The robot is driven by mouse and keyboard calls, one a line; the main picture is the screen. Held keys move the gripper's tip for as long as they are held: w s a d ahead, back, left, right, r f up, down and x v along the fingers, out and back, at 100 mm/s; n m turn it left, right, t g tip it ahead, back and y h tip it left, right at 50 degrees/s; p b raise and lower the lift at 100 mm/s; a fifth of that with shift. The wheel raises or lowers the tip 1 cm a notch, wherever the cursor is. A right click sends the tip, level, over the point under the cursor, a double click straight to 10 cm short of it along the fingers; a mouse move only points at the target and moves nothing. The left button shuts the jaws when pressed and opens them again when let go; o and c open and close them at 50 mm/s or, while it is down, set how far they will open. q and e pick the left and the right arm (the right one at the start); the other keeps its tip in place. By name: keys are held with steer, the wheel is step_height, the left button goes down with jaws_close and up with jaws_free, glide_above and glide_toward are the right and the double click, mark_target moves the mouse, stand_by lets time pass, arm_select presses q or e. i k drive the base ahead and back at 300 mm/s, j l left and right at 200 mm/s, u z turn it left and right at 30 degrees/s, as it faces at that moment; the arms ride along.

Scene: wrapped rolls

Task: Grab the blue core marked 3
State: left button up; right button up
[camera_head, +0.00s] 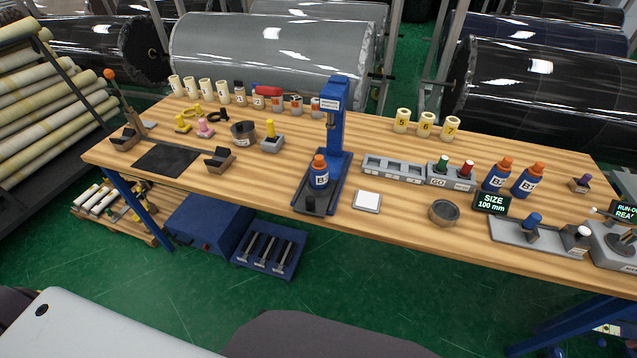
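A blue bottle-shaped piece with an orange top (319,173) stands upright on the base of the blue press (337,120) at the middle of the table. Its white label starts with B; the second character may be a 3 but is too small to read surely. Two similar blue pieces with orange tops, a left one (497,175) and a right one (529,181), stand upright at the right. Their labels also start with B, and their numbers are unclear. Neither of my grippers is in view.
Cream cores numbered 5, 6 and 7 (426,125) stand at the back right of the wooden table (395,235). Several cream cores (206,90) and small labelled jars line the back left. A grey slotted rack (393,170), white pad (367,200) and round tin (444,212) lie right of the press.

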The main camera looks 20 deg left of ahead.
mark_target(318, 179)
steer(key=k+l+u, duration=0.2)
steer(key=l, duration=0.25)
steer(key=k+l+u, duration=0.2)
steer(key=l, duration=0.25)
steer(key=k+l+u, duration=0.2)
steer(key=l, duration=0.2)
steer(key=i, duration=0.1)
